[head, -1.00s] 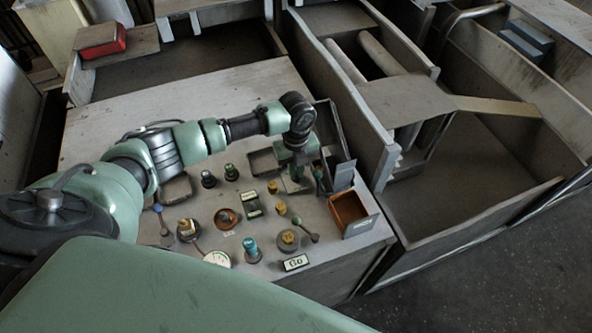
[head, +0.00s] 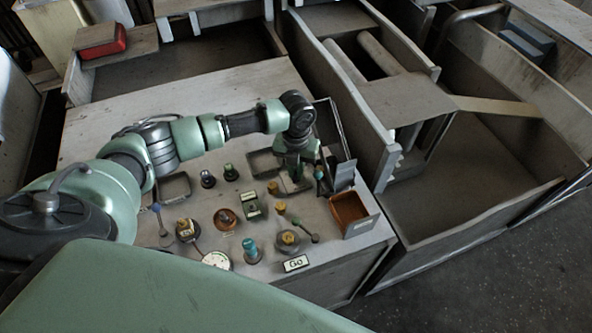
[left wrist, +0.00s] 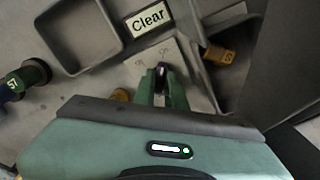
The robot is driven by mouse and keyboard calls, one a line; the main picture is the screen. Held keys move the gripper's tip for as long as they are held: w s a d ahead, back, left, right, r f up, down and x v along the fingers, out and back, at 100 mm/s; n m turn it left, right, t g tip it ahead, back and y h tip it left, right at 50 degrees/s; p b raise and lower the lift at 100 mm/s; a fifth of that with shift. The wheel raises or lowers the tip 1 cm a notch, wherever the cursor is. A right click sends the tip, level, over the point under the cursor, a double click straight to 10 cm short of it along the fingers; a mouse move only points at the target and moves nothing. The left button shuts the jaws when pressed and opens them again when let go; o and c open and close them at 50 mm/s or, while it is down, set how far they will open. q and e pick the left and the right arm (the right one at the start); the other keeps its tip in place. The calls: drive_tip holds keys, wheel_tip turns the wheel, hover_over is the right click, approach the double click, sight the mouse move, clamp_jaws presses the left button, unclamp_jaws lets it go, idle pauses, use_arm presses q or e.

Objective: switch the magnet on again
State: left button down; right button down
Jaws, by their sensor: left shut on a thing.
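My left gripper (head: 296,178) points down at a small pale plate (head: 304,187) near the back right of the grey worktop. In the left wrist view its fingertips (left wrist: 161,82) are shut on a small dark lever-like part (left wrist: 161,70) standing at the plate, which also shows in that view (left wrist: 172,52). The plate bears small faint marks that I cannot read. The fingers hide most of the held part, so its tilt is unclear. No label in view names the magnet. My right gripper is not in view.
A "Clear" sign (left wrist: 149,19) and a grey tray (left wrist: 75,40) lie close by. A yellow cylinder (left wrist: 216,54) is right of the fingers. A teal-topped lever (head: 319,177), an orange-lined box (head: 350,211) and several knobs crowd the worktop (head: 190,105), whose back left is clear.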

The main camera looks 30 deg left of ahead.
sight(296, 174)
use_arm(q)
drive_tip(key=c, duration=1.6)
unclamp_jaws()
drive_tip(key=shift+o, duration=0.2)
drive_tip(key=shift+r, duration=0.2)
drive_tip(key=shift+r+p, duration=1)
drive_tip(key=shift+r, duration=1.85)
drive_tip(key=shift+f, duration=0.1)
